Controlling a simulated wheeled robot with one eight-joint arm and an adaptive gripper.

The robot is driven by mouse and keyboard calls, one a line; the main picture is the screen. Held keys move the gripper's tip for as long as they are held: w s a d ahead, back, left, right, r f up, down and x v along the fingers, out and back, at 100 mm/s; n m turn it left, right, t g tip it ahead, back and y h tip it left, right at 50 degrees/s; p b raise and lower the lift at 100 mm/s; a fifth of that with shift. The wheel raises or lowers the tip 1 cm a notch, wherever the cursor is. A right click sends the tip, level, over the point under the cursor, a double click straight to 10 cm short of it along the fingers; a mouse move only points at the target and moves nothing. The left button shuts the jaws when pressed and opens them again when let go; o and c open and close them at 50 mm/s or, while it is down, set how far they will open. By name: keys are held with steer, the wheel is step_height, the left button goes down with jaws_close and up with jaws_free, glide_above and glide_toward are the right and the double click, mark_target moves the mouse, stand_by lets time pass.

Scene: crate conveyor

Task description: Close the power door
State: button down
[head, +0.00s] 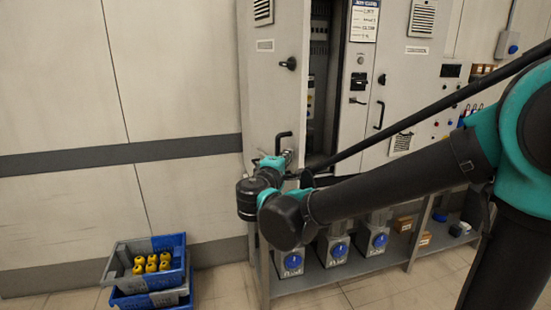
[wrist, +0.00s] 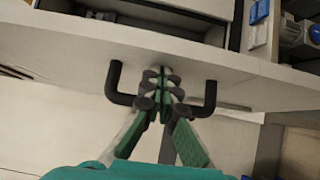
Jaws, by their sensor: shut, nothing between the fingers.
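A grey cabinet has a pale left door panel (head: 272,95) with a black bar handle (head: 283,137) low on it. Right of this panel the dark inside of the cabinet (head: 320,85) shows through a tall gap, so the cabinet stands open. I cannot read which door is the power door. My gripper (head: 285,162) is at this handle, partly hidden by my arm. In the wrist view the green fingers of my gripper (wrist: 162,85) are shut and empty, between the two bent ends of the black handle (wrist: 119,82). Whether they touch it is unclear.
A narrow panel with locks (head: 357,90) and a door with a bar handle (head: 380,115) stand right of the gap. A low shelf (head: 345,275) holds several blue-knobbed units (head: 338,249). Blue crates (head: 178,262) with yellow items stand on the floor at left.

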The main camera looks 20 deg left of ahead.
steer(key=w+d+n+y, duration=0.1)
steer(key=w+d, duration=0.7)
steer(key=w, duration=0.4)
steer(key=w+d+y, duration=0.1)
steer(key=w+d, duration=0.7)
steer(key=w, duration=0.5)
steer(key=w+a+n+g+y, duration=0.1)
steer(key=w+n+y, duration=0.1)
steer(key=w, duration=0.6)
steer(key=w+a+n+y, duration=0.1)
steer(key=w+n+y, duration=0.1)
steer(key=w, duration=0.7)
steer(key=w+a+n+g+y, duration=0.1)
steer(key=w+y, duration=0.3)
steer(key=w, duration=0.5)
steer(key=shift+w+n+g, duration=0.15)
steer(key=shift+n+g, duration=0.15)
steer(key=shift+n, duration=0.2)
steer(key=shift+w+a+y, duration=0.1)
steer(key=shift+w+y, duration=0.15)
steer(key=shift+y, duration=0.15)
steer(key=shift+w+a+r, duration=0.1)
steer(key=shift+w+r, duration=0.05)
steer(key=shift+r, duration=0.1)
steer(key=shift+a, duration=0.1)
steer(key=shift+w, duration=0.1)
